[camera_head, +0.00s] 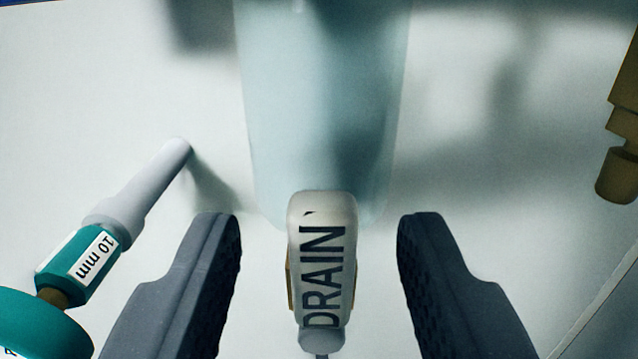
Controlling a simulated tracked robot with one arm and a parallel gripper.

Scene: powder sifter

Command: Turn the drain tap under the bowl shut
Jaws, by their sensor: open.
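The drain tap's pale handle (322,258), marked "DRAIN", stands in the lower middle of the view, its long side running up and down the picture. My gripper (320,225) is open, with one dark finger on each side of the handle. There is a clear gap between each finger and the handle, and neither touches it.
A brass fitting (622,130) stands at the right edge.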

